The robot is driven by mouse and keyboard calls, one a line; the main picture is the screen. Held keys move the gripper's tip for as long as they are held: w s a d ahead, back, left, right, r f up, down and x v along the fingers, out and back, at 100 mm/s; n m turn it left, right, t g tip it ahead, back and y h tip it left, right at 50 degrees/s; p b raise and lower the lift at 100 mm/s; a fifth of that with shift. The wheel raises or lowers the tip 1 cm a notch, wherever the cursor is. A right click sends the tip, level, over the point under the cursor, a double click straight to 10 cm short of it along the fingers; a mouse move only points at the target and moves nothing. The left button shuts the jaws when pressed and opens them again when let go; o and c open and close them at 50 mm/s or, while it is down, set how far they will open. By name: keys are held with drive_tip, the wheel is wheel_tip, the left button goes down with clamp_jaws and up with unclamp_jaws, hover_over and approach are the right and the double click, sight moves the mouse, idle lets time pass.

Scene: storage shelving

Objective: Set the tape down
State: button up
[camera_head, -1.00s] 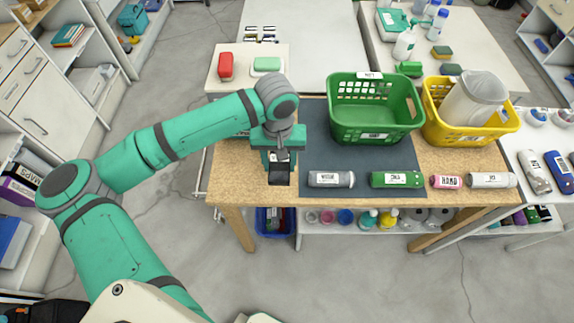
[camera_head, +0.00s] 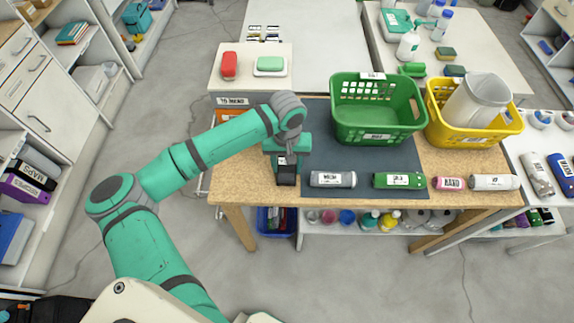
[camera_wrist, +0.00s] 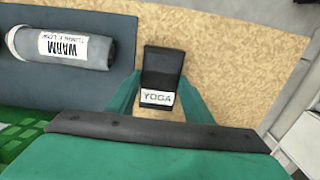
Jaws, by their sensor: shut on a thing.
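The tape is a black block (camera_head: 286,176) with a white label, at the front left of the tan tabletop (camera_head: 245,185). In the wrist view the tape (camera_wrist: 163,66) stands out beyond my fingers over bare tan surface, its label reading "YOGA". My gripper (camera_head: 287,158) is shut on the tape's labelled end; it also shows in the wrist view (camera_wrist: 158,100), a teal finger on either side. I cannot tell whether the tape touches the table.
A grey rolled item labelled "WARM" (camera_wrist: 62,48) lies just beside the tape on the dark mat (camera_head: 312,135). Several more rolled items line the front edge. A green basket (camera_head: 378,125) and a yellow basket (camera_head: 440,125) stand behind. Bare tan surface lies left of the tape.

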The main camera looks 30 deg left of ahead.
drive_tip(key=o, duration=1.1)
drive_tip(key=shift+f, duration=0.1)
